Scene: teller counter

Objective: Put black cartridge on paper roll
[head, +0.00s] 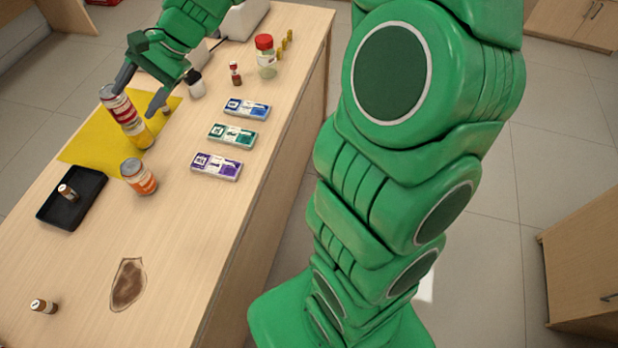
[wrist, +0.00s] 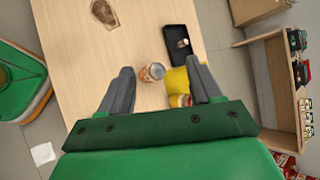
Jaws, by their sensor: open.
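I cannot pick out a black cartridge or a paper roll in either view. My gripper (head: 142,92) is open, fingers pointing down over the counter; it also shows in the wrist view (wrist: 162,86). An orange-labelled can (head: 139,177) stands in front, also visible in the wrist view (wrist: 152,72).
A black tray (head: 88,208) holds a small brown bottle (head: 67,193). Another brown bottle (head: 44,306) and a brown stain (head: 128,285) are nearer. Blue (head: 247,108), green (head: 232,134) and purple (head: 217,166) packs lie right. A red-lidded jar (head: 265,56) stands behind. The front counter is mostly clear.

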